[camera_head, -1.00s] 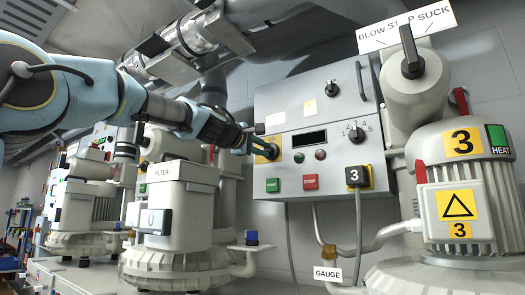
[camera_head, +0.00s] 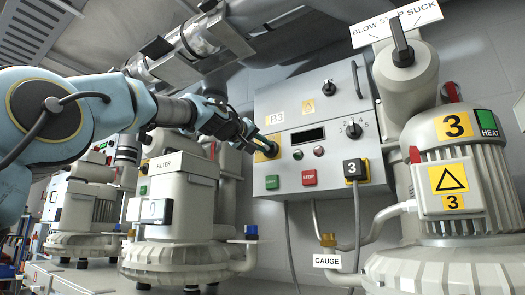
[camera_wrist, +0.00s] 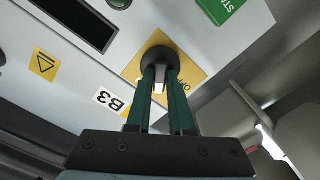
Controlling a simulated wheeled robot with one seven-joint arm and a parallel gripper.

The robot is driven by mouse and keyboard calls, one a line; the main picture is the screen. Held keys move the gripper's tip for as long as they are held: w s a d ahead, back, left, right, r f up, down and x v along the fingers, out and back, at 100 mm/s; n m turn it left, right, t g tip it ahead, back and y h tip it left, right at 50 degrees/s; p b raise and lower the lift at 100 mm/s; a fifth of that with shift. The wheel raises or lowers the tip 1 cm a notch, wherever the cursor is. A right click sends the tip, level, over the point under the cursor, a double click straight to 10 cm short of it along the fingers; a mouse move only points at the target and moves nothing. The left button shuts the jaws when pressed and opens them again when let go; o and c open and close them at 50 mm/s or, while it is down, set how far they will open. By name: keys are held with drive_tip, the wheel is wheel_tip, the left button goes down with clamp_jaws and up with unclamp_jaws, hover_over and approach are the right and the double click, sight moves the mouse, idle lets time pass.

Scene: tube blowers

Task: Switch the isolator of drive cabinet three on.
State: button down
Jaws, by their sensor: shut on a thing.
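The cabinet marked B3 (camera_head: 290,176) hangs on the wall in the head view. Its isolator (camera_head: 268,151) is a dark round knob on a yellow plate at the cabinet's left edge. In the wrist view the isolator (camera_wrist: 158,56) shows a pale grip bar. The two green fingers of my gripper (camera_wrist: 161,78) are shut on this bar, one on each side. The word OFF shows on the plate beside the right finger; other markings are hidden by the fingers. In the head view my gripper (camera_head: 260,142) reaches the isolator from the left.
Below the isolator are a green button (camera_head: 272,182) and a red STOP button (camera_head: 309,178). A numbered selector (camera_head: 353,130) and a black plug (camera_head: 354,170) are to the right. Blower three (camera_head: 455,190) stands right; a FILTER blower (camera_head: 180,205) stands left.

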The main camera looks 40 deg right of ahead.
drive_tip(key=m+b, duration=0.1)
drive_tip(key=m, duration=0.2)
drive_tip(key=shift+s+m, duration=0.1)
drive_tip(key=shift+m, duration=0.2)
drive_tip(key=shift+m+b, duration=0.45)
drive_tip(key=shift+m, duration=1.35)
drive_tip(key=c, duration=0.8)
unclamp_jaws()
drive_tip(key=shift+s, duration=0.1)
drive_tip(key=b+v, duration=0.7)
drive_tip(key=v, duration=0.3)
drive_tip(key=shift+a, duration=0.35)
